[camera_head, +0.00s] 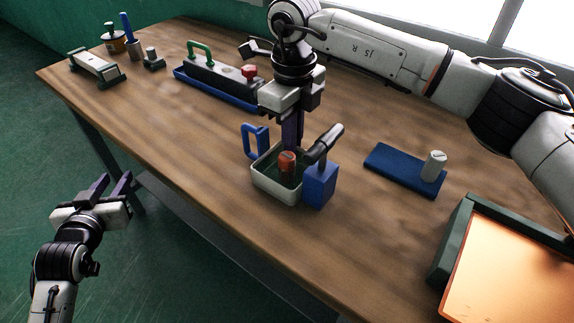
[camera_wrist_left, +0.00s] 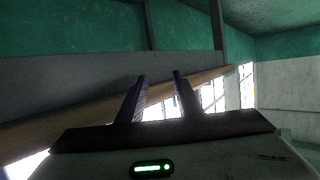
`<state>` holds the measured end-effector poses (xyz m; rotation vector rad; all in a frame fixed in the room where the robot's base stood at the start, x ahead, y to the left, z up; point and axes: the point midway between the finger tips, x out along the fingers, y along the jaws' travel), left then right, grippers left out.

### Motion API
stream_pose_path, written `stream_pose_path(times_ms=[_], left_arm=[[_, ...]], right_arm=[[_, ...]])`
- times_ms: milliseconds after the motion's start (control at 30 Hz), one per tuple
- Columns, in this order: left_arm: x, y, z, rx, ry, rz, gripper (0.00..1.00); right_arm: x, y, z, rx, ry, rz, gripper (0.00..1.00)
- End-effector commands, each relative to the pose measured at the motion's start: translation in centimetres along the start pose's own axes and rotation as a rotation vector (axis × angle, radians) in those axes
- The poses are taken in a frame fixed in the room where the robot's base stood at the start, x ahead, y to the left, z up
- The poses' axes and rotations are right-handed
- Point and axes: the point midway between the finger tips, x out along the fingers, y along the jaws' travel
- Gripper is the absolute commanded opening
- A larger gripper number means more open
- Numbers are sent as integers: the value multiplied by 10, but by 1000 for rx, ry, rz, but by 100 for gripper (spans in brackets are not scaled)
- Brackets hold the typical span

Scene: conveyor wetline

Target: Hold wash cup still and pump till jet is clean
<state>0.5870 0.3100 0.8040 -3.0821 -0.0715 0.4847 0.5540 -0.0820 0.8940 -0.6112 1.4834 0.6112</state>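A square, pale-rimmed cup (camera_head: 262,180) with a dark green inside stands on the table, a blue loop handle (camera_head: 249,142) at its far left side. A blue block (camera_head: 320,186) with a dark, tilted lever or spout (camera_head: 325,143) stands against its right side. A red-orange cylinder (camera_head: 287,164) stands inside the cup. My right gripper (camera_head: 291,146) points down just over the cylinder; its fingers overlap in this view, so its opening and contact are unclear. My left gripper (camera_head: 110,186) is open and empty, off the table's front left edge; its parted fingers also show in the left wrist view (camera_wrist_left: 157,95).
A blue mat (camera_head: 395,168) with a grey cylinder (camera_head: 433,166) lies to the right. An orange-topped green case (camera_head: 510,275) is at front right. A blue tray (camera_head: 215,88) with a green-handled block lies behind. Small items stand at far left. Front-left tabletop is clear.

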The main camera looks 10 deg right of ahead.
Motion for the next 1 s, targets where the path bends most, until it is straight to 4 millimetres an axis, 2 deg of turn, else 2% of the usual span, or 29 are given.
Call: stream_pose_path(times_ms=[33,200,333,400,467,533,633,833,1000], left_arm=[[7,-10,-26,-10,37,-17,32],[19,-46,-103,-54,143,-73,32],[20,-72,-162,-96,227,-109,32],[19,-82,-196,-125,270,-116,32],[17,-82,-227,-163,303,-97,32],[16,-63,-257,-215,318,-27,32],[14,-19,-281,-271,297,109,32],[-5,76,-306,-320,212,388,32],[-37,154,-318,-316,116,621,32]], right_arm=[[-1,0,0,0,-1,0,0],[-1,0,0,0,-1,0,0],[-1,0,0,0,-1,0,0],[-1,0,0,0,-1,0,0],[-1,0,0,0,-1,0,0],[-1,0,0,0,-1,0,0],[-1,0,0,0,-1,0,0],[-1,0,0,0,-1,0,0],[-1,0,0,0,-1,0,0]])
